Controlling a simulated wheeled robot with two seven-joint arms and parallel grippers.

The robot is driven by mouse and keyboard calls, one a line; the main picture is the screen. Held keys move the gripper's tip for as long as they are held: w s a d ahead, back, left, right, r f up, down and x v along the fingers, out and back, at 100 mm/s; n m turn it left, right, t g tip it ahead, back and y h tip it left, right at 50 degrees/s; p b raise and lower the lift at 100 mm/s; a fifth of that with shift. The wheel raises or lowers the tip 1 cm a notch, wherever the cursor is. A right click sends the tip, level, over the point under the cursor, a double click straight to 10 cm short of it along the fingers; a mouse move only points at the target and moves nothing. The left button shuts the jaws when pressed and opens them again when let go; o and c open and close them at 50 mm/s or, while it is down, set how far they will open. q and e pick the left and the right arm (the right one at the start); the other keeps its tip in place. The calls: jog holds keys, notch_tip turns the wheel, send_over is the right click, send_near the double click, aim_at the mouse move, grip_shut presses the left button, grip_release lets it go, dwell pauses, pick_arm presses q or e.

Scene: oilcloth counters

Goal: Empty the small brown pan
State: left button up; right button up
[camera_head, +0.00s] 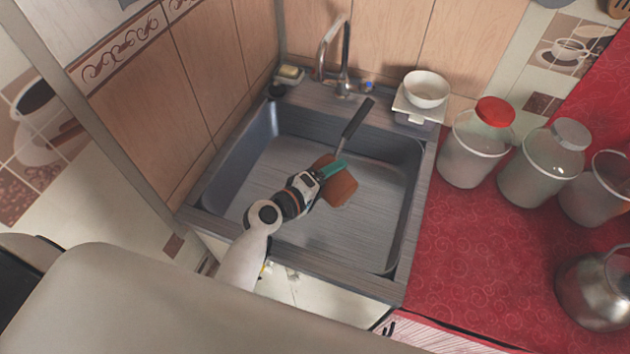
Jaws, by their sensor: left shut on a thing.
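The small brown pan (342,191) is over the sink, with its black handle (357,119) pointing up toward the tap. My left gripper (334,170) reaches in from the lower left and is shut on the pan, its teal fingers lying across the brown body. The fingers hide part of the pan. I cannot tell whether the brown face is its inside or its underside, and no contents show. My right gripper is not in view.
The grey sink (385,243) looks otherwise empty. A tap (343,70) stands behind it. A white bowl (427,88) sits on a small stand at the back right. Several jars, including a red-lidded jar (474,150), and a metal kettle (597,290) crowd the red counter (470,255).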

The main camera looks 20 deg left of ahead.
pick_arm(q)
jog(key=shift+d+f+b, duration=0.1)
jog(key=shift+f+b, duration=0.15)
jog(key=shift+b, duration=0.05)
jog(key=shift+s+d+f+m, duration=0.15)
jog(key=shift+s+d+m, duration=0.15)
jog(key=shift+m, duration=0.2)
jog(key=shift+s+d+f+m+t+y+b, duration=0.25)
jog(key=shift+d+f+m+t+y+b, duration=0.35)
jog(key=shift+m+b, duration=0.4)
jog(key=shift+d+f+m, duration=0.1)
jog(key=shift+f+m, duration=0.35)
jog(key=shift+m, duration=0.25)
jog(key=shift+s+d+f+m+t+y+b, duration=0.1)
jog(key=shift+f+m+t+y+b, duration=0.3)
jog(key=shift+m, duration=0.3)
jog(key=shift+d+r+m+p, duration=0.15)
jog(key=shift+r+m+p, duration=0.45)
jog(key=shift+r+p, duration=0.15)
jog(key=shift+s+d+r+m+t+p, duration=0.4)
jog(key=shift+d+m, duration=0.4)
jog(key=shift+m, duration=0.35)
jog(key=shift+s+d+r+m+t+p, duration=0.35)
jog(key=shift+s+d+m+p, duration=0.2)
jog(key=shift+d+m, duration=0.4)
jog(key=shift+s+d+r+m+t+p, duration=0.4)
jog(key=shift+d+m, duration=0.25)
jog(key=shift+m, duration=0.65)
jog(key=shift+y, duration=0.3)
